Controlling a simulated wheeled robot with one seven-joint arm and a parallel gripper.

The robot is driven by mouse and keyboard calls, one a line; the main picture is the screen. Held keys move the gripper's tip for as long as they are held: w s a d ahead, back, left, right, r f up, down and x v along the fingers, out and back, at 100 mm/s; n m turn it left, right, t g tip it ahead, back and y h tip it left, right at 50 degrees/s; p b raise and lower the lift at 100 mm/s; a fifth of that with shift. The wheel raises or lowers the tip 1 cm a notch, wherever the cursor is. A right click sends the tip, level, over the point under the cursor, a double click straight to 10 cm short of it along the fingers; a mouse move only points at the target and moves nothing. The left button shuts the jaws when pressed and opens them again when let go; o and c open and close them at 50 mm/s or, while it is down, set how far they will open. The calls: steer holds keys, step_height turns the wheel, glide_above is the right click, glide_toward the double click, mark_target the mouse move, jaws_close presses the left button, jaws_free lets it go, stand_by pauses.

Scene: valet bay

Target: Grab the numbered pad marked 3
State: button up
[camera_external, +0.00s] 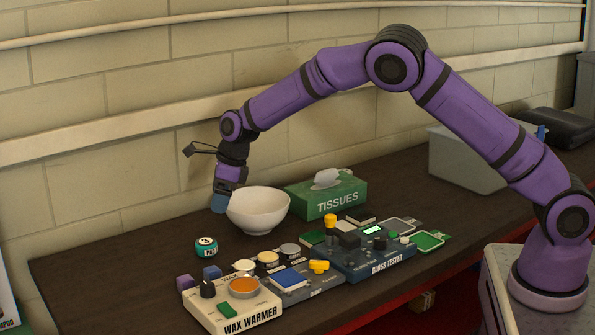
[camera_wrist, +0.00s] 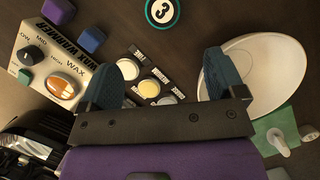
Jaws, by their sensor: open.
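In the wrist view the pad (camera_wrist: 161,11) shows at the top edge, partly cut off, beyond my fingertips. My gripper (camera_external: 220,202) hangs above the bench beside the bowl, higher than the pad and to its right. In the wrist view its two blue-teal fingers (camera_wrist: 160,75) are spread wide with nothing between them.
A white bowl (camera_external: 258,212) stands close to my gripper's right. The wax warmer (camera_external: 233,307), purple and blue blocks, small round pots and the gloss tester (camera_external: 372,262) fill the front. Bench left of the pad is clear.

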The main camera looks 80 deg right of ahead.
mark_target(207, 242)
steer(key=shift+m, duration=0.6)
steer(key=x, duration=1.3)
steer(key=shift+w+d+f, duration=0.2)
steer(key=shift+d+f, duration=0.05)
steer(key=shift+f, duration=0.1)
steer(key=c, duration=1)
